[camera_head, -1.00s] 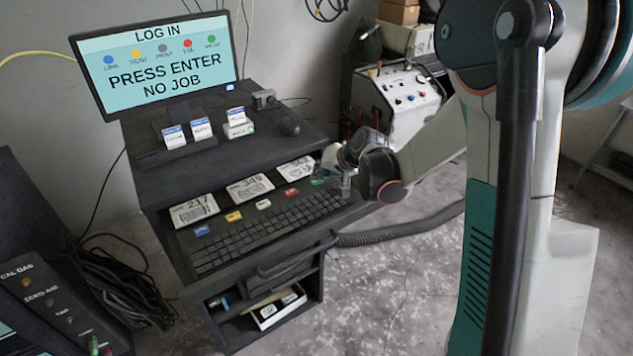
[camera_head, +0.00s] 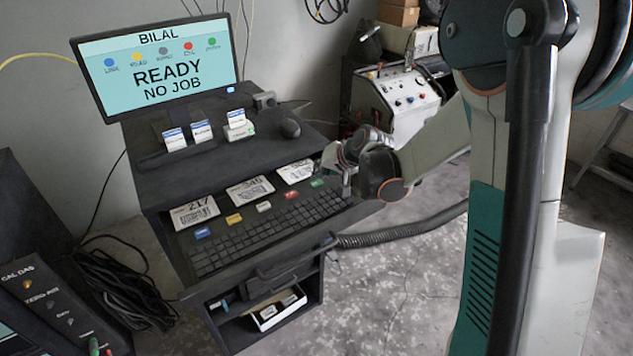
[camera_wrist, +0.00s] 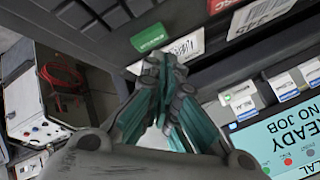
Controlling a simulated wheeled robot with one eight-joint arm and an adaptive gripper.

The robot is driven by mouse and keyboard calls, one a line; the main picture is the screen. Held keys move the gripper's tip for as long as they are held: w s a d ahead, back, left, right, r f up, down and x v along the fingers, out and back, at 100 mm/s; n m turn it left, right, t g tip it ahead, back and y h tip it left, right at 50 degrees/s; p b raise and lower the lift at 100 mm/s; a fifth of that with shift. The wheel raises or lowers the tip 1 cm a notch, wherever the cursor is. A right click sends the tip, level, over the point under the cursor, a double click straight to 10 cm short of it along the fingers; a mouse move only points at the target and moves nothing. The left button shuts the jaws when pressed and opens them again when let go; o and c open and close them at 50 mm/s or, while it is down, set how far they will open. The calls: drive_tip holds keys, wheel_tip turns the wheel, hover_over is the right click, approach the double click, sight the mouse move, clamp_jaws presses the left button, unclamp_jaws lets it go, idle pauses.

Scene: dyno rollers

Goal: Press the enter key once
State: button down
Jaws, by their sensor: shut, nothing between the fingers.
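The dark keyboard (camera_head: 265,232) lies on the pulled-out shelf of the black console. Coloured keys, blue, yellow, white, red and a green key (camera_head: 317,183), run along its back edge. The green key also shows in the wrist view (camera_wrist: 152,38). The enter key cannot be made out by its label. My gripper (camera_head: 347,192) is over the right end of the keyboard, near the green key; contact cannot be told. In the wrist view my gripper (camera_wrist: 158,72) has its fingers together and empty. The monitor (camera_head: 155,65) reads "BILAL", "READY", "NO JOB".
Several printed cards (camera_head: 250,189) lie behind the keyboard. A grey machine (camera_head: 398,100) stands behind my arm. A black hose (camera_head: 400,227) runs right from the console. Floor at lower right is open.

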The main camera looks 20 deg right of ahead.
drive_tip(key=shift+r, duration=0.1)
drive_tip(key=shift+r+p, duration=1.45)
drive_tip(key=shift+r, duration=1)
drive_tip(key=shift+s, duration=0.2)
drive_tip(key=n+h+b, duration=0.1)
drive_tip(key=b, duration=0.4)
approach(319, 183)
drive_tip(key=s+a+r, duration=0.3)
drive_tip(key=a+r, duration=0.1)
drive_tip(key=r, duration=0.1)
drive_tip(key=s+f+n+h+b, duration=0.1)
drive_tip(key=s+f+b, duration=0.2)
drive_tip(key=s, duration=0.9)
drive_tip(key=s+d+f+n+g+h+b, duration=0.1)
drive_tip(key=s+f+b, duration=0.3)
drive_tip(key=s, duration=0.8)
drive_tip(key=shift+n+h+b, duration=0.4)
drive_tip(key=shift+n+b, duration=0.2)
drive_tip(key=shift+b, duration=0.6)
